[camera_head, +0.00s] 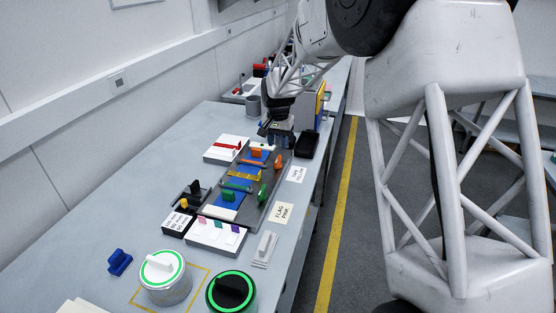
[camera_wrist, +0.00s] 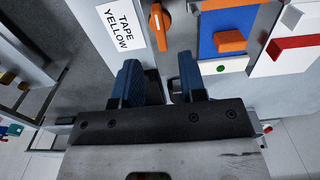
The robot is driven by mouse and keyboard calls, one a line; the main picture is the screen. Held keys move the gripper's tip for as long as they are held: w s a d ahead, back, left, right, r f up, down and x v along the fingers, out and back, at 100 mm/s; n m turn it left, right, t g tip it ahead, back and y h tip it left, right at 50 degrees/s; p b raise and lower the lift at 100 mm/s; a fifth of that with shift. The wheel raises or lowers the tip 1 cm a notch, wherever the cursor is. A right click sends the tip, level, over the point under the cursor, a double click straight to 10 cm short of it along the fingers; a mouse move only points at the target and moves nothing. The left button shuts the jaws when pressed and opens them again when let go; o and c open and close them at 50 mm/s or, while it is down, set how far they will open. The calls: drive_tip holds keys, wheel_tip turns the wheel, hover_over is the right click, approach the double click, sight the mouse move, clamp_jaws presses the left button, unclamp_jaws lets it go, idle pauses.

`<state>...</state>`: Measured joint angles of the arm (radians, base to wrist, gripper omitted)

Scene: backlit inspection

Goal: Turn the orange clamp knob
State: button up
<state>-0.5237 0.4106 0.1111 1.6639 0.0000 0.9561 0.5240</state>
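The orange clamp knob (camera_head: 279,158) stands on the right rim of a grey tray (camera_head: 268,203) in the head view. In the wrist view the orange clamp knob (camera_wrist: 161,22) is at the top, just beyond the gap between my fingers and apart from them. My gripper (camera_head: 274,133) hangs over the far end of the tray in the head view. In the wrist view my gripper (camera_wrist: 158,82) has its two blue fingers apart with nothing seen held between them. Part of the tray's far end is hidden behind my gripper in the head view.
A green knob (camera_head: 262,192) stands on the same rim. The tray holds blue, yellow, orange and green pieces. A "TAPE YELLOW" card (camera_wrist: 121,23) lies beside it. A black box (camera_head: 307,145) stands right of my gripper. Two green-ringed round units (camera_head: 163,277) stand in front.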

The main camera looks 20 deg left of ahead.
sight(278, 158)
drive_tip(key=shift+f, duration=0.1)
drive_tip(key=shift+f, duration=3.8)
clamp_jaws()
